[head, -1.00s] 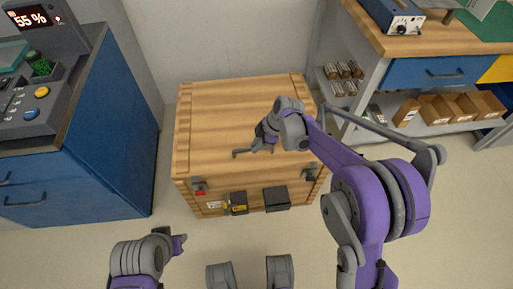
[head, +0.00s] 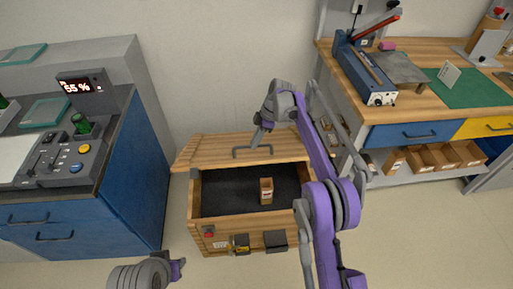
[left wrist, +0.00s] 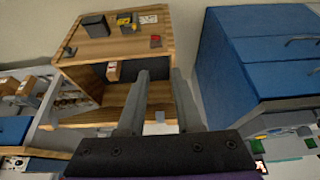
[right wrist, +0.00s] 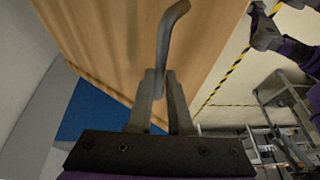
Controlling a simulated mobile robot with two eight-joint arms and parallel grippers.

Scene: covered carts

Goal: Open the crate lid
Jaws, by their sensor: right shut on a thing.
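The wooden crate (head: 196,215) stands on the floor with its lid (head: 205,150) raised and tilted up at the back. Its dark interior shows, with a small brown box (head: 266,194) inside. My right gripper (head: 257,143) is shut on the grey lid handle (head: 240,152); the right wrist view shows the handle (right wrist: 165,40) between its fingers (right wrist: 160,80). My left gripper (head: 180,268) is in front of the crate at lower left, apart from it. In the left wrist view its fingers (left wrist: 158,90) are spread and empty.
A blue cabinet with a control panel (head: 80,150) stands left of the crate. A workbench (head: 420,110) with blue and yellow drawers and a shelf of small boxes (head: 440,157) stands to the right. A wall is behind. Bare floor lies in front.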

